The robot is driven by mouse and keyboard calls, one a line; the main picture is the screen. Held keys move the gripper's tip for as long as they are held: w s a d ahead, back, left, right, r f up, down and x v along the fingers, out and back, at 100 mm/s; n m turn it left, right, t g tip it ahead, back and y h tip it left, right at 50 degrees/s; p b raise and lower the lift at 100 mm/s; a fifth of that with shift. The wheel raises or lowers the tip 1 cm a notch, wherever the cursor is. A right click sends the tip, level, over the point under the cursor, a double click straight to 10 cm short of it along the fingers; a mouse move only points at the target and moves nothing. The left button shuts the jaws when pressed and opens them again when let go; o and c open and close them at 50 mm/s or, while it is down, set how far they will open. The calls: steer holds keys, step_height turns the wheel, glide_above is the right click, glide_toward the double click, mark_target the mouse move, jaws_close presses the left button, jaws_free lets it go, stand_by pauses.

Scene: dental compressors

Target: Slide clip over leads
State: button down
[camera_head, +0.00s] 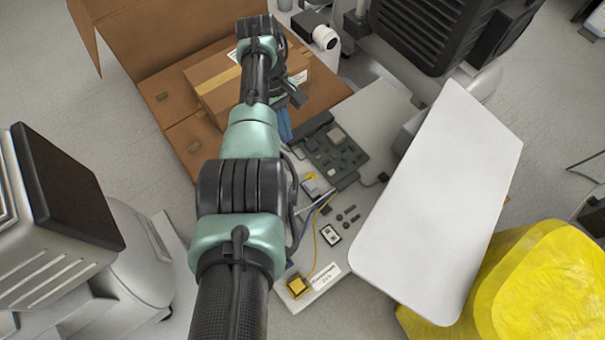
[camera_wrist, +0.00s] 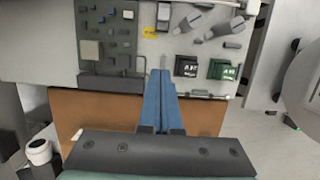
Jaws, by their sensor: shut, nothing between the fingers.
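My gripper (camera_wrist: 160,74) is shut, its two blue fingers together with nothing between them. In the wrist view its tips overlap the near edge of the light grey panel (camera_wrist: 45,42), with brown cardboard behind the fingers. In the head view my arm hides most of the gripper, and only a bit of blue finger (camera_head: 286,126) shows. Thin yellow and blue leads (camera_head: 316,228) lie on the panel in the head view, partly behind my arm. I cannot make out which small part is the clip.
The panel carries a green circuit board (camera_head: 336,152), a yellow-topped block (camera_head: 298,286) and several small dark parts. A cardboard box (camera_head: 215,85) lies beyond my arm. A white tilted board (camera_head: 440,205) covers the panel's right side. A yellow bag (camera_head: 545,285) and compressor units stand around.

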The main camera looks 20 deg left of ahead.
steer(key=shift+s, duration=0.1)
steer(key=b, duration=0.5)
glide_toward(305, 182)
steer(key=f, duration=0.2)
steer(key=w+a+f, duration=0.1)
steer(key=f, duration=0.1)
steer(key=a+f, duration=0.1)
steer(key=shift+w+f, duration=0.15)
steer(key=shift+f, duration=0.25)
steer(key=shift+s+d+r+p, duration=0.1)
steer(key=shift+s+d+p, duration=0.45)
steer(key=shift+d+p, duration=0.35)
steer(key=shift+s+d, duration=0.55)
steer(key=shift+d, duration=0.2)
